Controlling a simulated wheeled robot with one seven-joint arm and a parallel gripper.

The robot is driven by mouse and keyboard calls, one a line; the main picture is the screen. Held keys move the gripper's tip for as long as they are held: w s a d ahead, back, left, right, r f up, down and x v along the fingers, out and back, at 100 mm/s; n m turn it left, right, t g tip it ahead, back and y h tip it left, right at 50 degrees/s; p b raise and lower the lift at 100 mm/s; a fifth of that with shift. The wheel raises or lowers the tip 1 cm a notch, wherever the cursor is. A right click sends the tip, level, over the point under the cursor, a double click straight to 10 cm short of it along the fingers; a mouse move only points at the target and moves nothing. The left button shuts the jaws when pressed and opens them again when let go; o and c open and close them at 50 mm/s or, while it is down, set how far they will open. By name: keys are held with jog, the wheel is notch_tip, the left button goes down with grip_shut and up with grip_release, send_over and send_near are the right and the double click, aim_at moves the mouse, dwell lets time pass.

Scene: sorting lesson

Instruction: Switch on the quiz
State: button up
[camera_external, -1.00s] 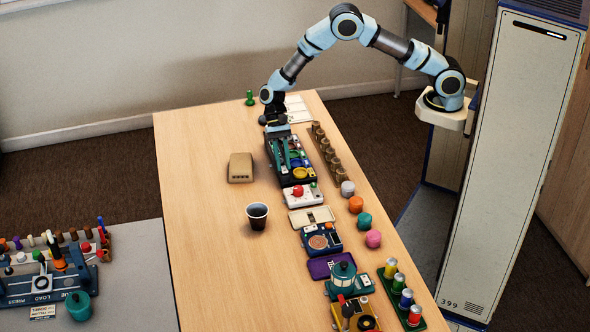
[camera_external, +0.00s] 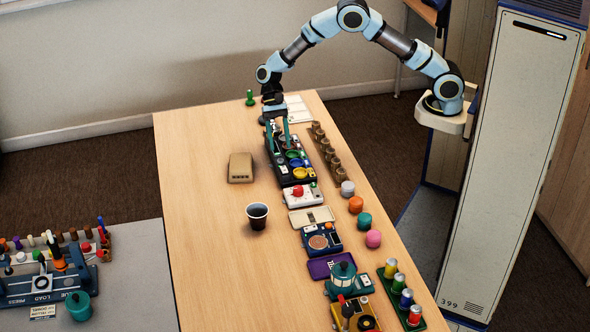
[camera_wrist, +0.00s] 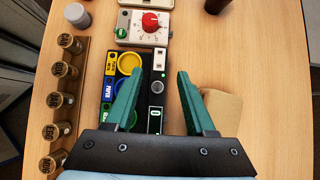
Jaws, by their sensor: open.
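The quiz unit is a long dark box (camera_external: 310,174) on the table, with yellow, blue and green round parts along one side. In the wrist view its narrow black strip (camera_wrist: 158,92) carries a small round light-coloured part near the top and a pale rocker-like switch (camera_wrist: 155,119) with a mark on it. Which way the switch is tipped is too small to tell. My gripper (camera_wrist: 160,74) is open and empty above the box, its teal fingers on either side of the strip. In the external view my gripper (camera_external: 279,150) hangs over the far half of the box, which it partly hides.
A white unit with a red dial (camera_wrist: 150,22) stands at the box's near end. A row of brown labelled pegs (camera_wrist: 61,102) runs along one side. A tan block (camera_external: 240,168) and a dark-filled cup (camera_external: 257,216) stand on the otherwise clear left side of the table.

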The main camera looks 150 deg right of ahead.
jog(key=shift+v, duration=1.9)
